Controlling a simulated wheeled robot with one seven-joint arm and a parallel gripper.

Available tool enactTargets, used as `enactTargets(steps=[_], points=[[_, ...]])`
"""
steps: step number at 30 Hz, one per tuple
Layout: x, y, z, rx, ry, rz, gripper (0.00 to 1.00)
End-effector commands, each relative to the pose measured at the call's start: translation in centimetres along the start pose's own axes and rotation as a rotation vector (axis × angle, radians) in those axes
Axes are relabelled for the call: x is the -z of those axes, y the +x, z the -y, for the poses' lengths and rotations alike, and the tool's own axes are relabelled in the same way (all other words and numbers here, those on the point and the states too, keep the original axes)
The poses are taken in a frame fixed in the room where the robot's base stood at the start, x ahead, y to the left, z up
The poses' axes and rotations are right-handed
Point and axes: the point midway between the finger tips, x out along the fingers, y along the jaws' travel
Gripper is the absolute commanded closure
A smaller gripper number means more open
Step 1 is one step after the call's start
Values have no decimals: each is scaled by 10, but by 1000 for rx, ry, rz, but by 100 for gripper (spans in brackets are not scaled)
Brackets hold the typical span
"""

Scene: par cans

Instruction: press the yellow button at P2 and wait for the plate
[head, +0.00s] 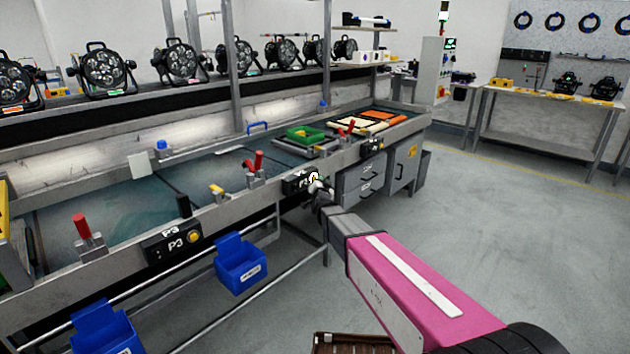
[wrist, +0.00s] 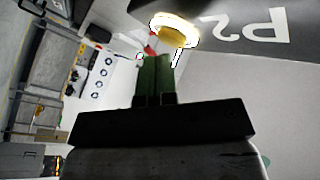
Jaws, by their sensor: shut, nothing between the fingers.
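The P2 box (head: 297,183) is on the front rail of the long bench, in the middle of the head view. Its yellow button (head: 314,177) has a bright pale ring. In the wrist view the yellow button (wrist: 174,36) is at the top, with a glowing ring, beside the upside-down P2 label (wrist: 255,24). My gripper (head: 319,187) is right at the button. In the wrist view its green fingers (wrist: 154,62) are together and empty, with the tips at the button's lower edge. I cannot tell whether they touch it.
A P3 box (head: 168,244) with its own yellow button is nearer on the same rail. Red-handled clamps (head: 88,237) stand along the bench. Blue bins (head: 240,265) hang below the rail. The floor to the right is clear.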

Motion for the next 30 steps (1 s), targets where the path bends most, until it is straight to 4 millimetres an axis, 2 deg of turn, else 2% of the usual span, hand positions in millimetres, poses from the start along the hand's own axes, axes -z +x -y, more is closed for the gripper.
enactTargets(steps=[17, 30], points=[[6, -8, -6, -1, -1, 0, 100], [24, -33, -23, -1, -1, 0, 100]])
